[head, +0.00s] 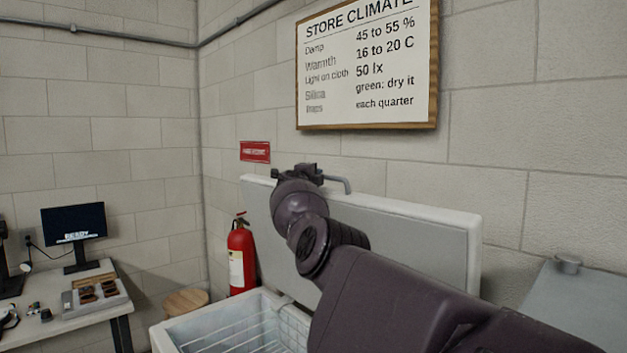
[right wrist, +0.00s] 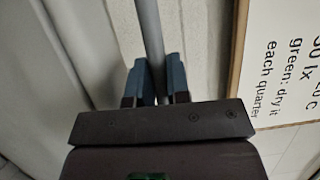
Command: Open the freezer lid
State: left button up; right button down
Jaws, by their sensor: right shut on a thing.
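The chest freezer (head: 163,335) stands in the lower middle of the head view. Its lid (head: 420,235) is raised and stands nearly upright by the wall, its grey inner panel facing me. Wire baskets show in the open freezer. My right arm reaches across from the lower right and hides part of the lid and of the opening. My right gripper (head: 308,173) is at the lid's top edge, shut on the grey bar handle (head: 341,182). In the right wrist view the handle (right wrist: 149,30) runs between the blue-grey fingers of the gripper (right wrist: 157,72). My left gripper is not in view.
A red fire extinguisher (head: 241,255) and a round wooden stool (head: 186,301) stand left of the freezer. A desk (head: 105,268) with a monitor (head: 73,230) is at the far left. A framed sign (head: 367,68) hangs above the lid. A grey surface (head: 590,300) is at right.

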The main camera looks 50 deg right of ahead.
jog(key=shift+d+r, duration=0.15)
dwell(0.3)
jog(key=c, duration=1.1)
grip_release()
jog(key=shift+a+r+p, duration=0.2)
jog(key=shift+a+p, duration=0.15)
jog(key=shift+p, duration=0.25)
jog(key=shift+s+a+r+p, duration=0.1)
jog(key=shift+a+p, duration=0.3)
jog(key=shift+p, duration=0.35)
jog(key=p+v, duration=0.1)
jog(key=v, duration=0.8)
jog(key=shift+s+f, duration=0.25)
jog(key=shift+f, duration=0.1)
